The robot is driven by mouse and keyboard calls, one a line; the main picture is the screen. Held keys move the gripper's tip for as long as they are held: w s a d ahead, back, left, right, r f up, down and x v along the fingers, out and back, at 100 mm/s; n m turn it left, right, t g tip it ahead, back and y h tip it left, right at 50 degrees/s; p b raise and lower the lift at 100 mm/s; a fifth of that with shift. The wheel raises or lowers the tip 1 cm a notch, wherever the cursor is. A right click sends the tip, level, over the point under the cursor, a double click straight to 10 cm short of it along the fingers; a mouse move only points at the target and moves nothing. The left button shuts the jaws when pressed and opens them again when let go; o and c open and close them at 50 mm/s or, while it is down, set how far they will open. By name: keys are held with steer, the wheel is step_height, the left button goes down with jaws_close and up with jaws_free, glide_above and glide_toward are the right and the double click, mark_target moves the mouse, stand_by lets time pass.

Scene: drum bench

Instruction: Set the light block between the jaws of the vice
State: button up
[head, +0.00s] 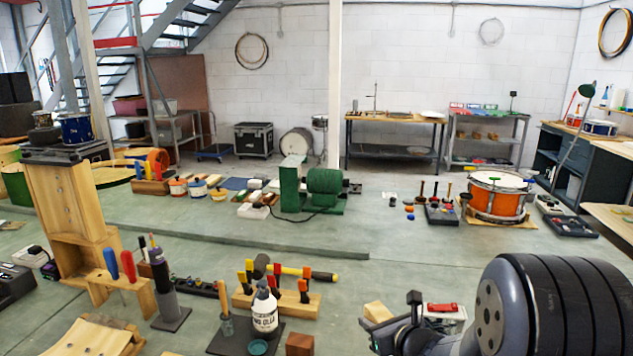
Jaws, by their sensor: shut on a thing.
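The light block (375,311), pale wood, shows at the lower middle right in the head view. My gripper (388,323) is shut on it, and the gripper's dark body hides part of the block. A darker brown block (300,344) stands to the left, near the bottom edge. I cannot make out the vice for sure; my arm covers much of the lower right.
A red-topped pale item (444,309) lies just right of my gripper, partly hidden. A white bottle (264,312) and a wooden tool rack (277,301) stand to the left. Bare green surface lies beyond the gripper, before the orange drum (495,201).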

steer(key=shift+s+d+f+m+t+h, duration=0.3)
steer(key=shift+s+d+f+m+h, duration=0.4)
steer(key=shift+s+d+f, duration=0.35)
steer(key=shift+w+a, duration=0.1)
steer(key=shift+w, duration=0.05)
steer(key=w+a+r+n+g+y, duration=0.1)
steer(key=w+a+r+n+y, duration=0.15)
steer(key=a, duration=0.25)
steer(key=n+g+y+b, duration=0.1)
steer(key=n+g+y, duration=0.3)
steer(key=n+y, duration=0.1)
glide_above(331, 354)
steer(key=s, duration=0.2)
steer(key=f, duration=1)
steer(key=shift+s, duration=0.2)
steer(key=shift+f+b, duration=0.1)
steer(key=shift+b, duration=0.3)
